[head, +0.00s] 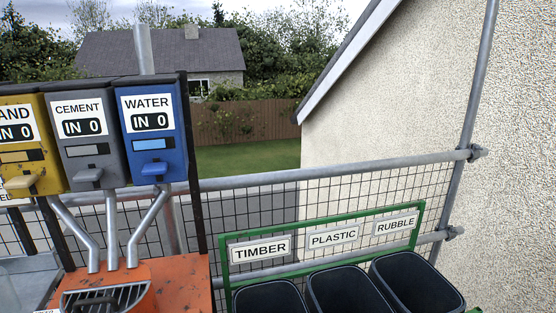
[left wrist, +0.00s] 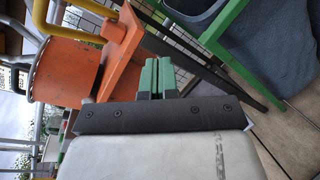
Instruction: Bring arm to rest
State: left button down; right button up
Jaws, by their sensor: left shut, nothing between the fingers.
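My left gripper (left wrist: 155,76) shows in the left wrist view, with its two green fingers together and nothing held between them. It is tilted over the scene, apart from the orange mixing machine (left wrist: 64,70) on the left and the green bin frame (left wrist: 222,28) on the upper right. Neither of my grippers shows in the head view. My right gripper is in neither view.
Sand (head: 30,143), cement (head: 84,140) and water (head: 152,130) dispensers stand above an orange machine (head: 182,285). Dark timber, plastic and rubble bins (head: 340,290) stand in a green frame (head: 420,218). A scaffold rail (head: 330,170) with mesh runs behind.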

pick_arm(q)
jog(key=s+f+m+g+h, duration=0.2)
jog(key=s+f+m+g, duration=0.3)
jog(key=f+m, duration=0.55)
jog(key=s+f+m+g+h, duration=0.1)
jog(key=s+f+m+g, duration=0.2)
jog(key=s+f+m, duration=0.75)
jog(key=s+a+f+m+g+y, duration=0.1)
jog(key=s+a+f+m+g, duration=0.2)
jog(key=s+f, duration=0.4)
jog(key=s+a+f+m+g+y, duration=0.1)
jog(key=s+a+f+m+g, duration=0.3)
jog(key=s+a+f, duration=0.4)
jog(key=shift+s+m, duration=0.25)
jog(key=shift+m, duration=0.35)
